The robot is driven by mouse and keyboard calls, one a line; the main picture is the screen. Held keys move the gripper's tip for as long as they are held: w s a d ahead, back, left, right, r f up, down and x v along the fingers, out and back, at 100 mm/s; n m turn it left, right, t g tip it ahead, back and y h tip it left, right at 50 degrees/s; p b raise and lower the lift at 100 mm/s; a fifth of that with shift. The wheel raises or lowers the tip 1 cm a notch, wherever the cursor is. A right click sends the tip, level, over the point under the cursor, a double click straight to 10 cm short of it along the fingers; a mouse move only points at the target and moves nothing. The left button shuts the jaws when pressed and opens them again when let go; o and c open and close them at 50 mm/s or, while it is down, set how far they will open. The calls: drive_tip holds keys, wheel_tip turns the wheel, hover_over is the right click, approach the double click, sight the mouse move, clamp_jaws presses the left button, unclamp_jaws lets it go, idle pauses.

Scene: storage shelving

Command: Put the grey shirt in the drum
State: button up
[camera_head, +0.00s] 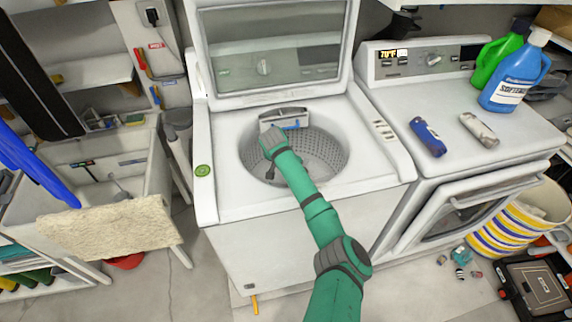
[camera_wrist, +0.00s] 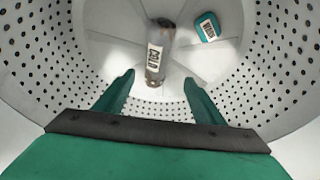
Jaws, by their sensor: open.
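The drum (camera_head: 325,150) is the perforated tub of the open top-loading washer, and its wall also shows in the wrist view (camera_wrist: 262,85). My gripper (camera_wrist: 159,78) is inside the drum, pointing down, with its two green fingers spread apart. A grey roll-shaped thing (camera_wrist: 157,62) with a white label is in the drum, just beyond and between the fingertips; it may be the grey shirt. I see no contact with the fingers. A teal labelled thing (camera_wrist: 208,27) is also in the drum, to the right. In the head view, my arm hides part of the drum.
The washer lid (camera_head: 270,50) stands open behind. A blue roll (camera_head: 427,137) and a grey-white roll (camera_head: 478,130) lie on the dryer (camera_head: 450,95) at right. Blue (camera_head: 515,75) and green (camera_head: 497,58) jugs stand behind them. A sink (camera_head: 110,180) is at left.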

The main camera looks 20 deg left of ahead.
drive_tip(key=v, duration=0.6)
drive_tip(key=shift+r, duration=0.3)
